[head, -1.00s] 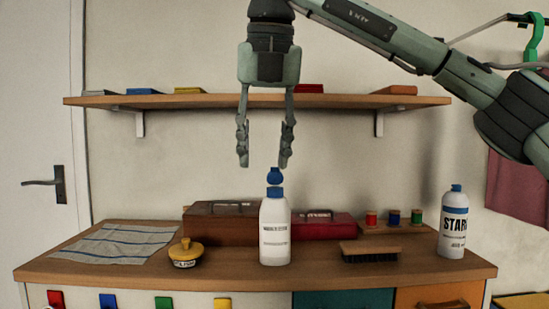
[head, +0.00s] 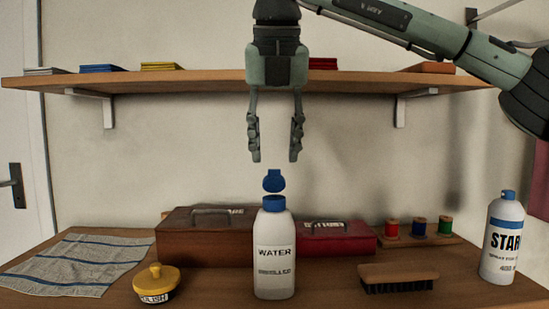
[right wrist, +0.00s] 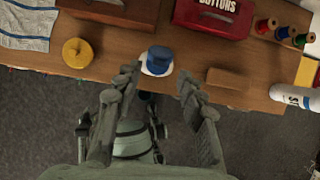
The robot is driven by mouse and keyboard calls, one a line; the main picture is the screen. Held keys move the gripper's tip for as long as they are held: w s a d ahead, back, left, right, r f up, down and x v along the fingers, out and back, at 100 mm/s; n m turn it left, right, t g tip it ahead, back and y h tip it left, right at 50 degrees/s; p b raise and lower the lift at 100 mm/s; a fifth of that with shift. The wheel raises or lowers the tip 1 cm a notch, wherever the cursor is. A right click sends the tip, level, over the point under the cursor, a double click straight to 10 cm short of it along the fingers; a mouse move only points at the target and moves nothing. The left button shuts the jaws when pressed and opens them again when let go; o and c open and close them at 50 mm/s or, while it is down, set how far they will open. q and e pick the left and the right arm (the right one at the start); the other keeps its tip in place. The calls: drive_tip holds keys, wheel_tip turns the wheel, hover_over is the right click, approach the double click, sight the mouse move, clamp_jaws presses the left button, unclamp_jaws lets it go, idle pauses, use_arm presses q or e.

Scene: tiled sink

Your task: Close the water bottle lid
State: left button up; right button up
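A white water bottle (head: 274,254) labelled WATER stands upright near the front of the wooden counter. Its blue lid (head: 274,181) is flipped up above the blue neck collar (head: 274,203), standing open. My right gripper (head: 275,158) points straight down just above the lid, fingers spread, holding nothing. In the right wrist view the blue bottle top (right wrist: 159,60) shows beyond and between the open fingers (right wrist: 156,80). My left gripper is not seen in the head view.
A brown case (head: 205,243) and a red BUTTONS box (head: 335,241) stand behind the bottle. A yellow-lidded tin (head: 156,279) is left, a brush (head: 398,276) right, a spray can (head: 503,240) far right. A shelf (head: 200,82) runs behind the gripper.

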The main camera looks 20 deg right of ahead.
sight(274, 180)
drive_tip(key=shift+x, duration=1.4)
drive_tip(key=shift+w, duration=0.1)
drive_tip(key=shift+r, duration=0.1)
clamp_jaws()
